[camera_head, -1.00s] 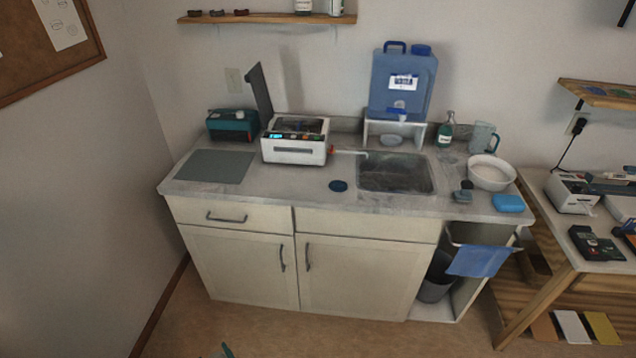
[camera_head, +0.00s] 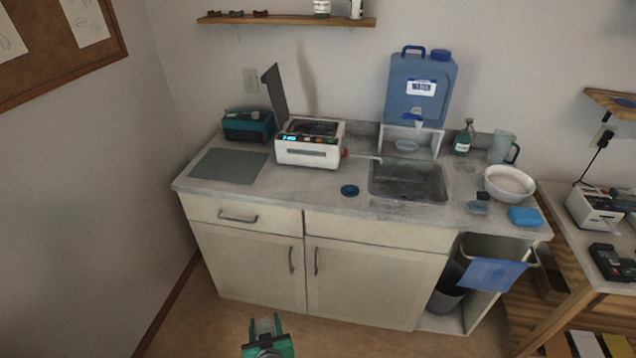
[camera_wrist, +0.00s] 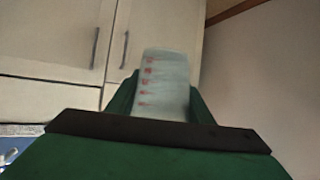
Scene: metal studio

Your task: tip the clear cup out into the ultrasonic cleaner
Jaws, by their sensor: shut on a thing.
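The ultrasonic cleaner (camera_head: 308,153) is a white box with a lit blue display on the counter, left of the sink. Its dark lid (camera_head: 274,94) stands raised at its left side, and the top looks open. My green gripper (camera_head: 265,325) is low at the bottom of the head view, in front of the cabinets and well below the counter. In the wrist view, it is shut on the clear cup (camera_wrist: 162,80), a translucent cup with red graduation marks. The cup's contents cannot be made out. In the head view the cup is barely distinguishable between the fingers.
A grey mat (camera_head: 229,166) and a teal box (camera_head: 249,125) lie left of the cleaner. Right are the sink (camera_head: 408,181), a blue water container (camera_head: 418,88) and a white bowl (camera_head: 509,183). The floor before the cabinets looks clear.

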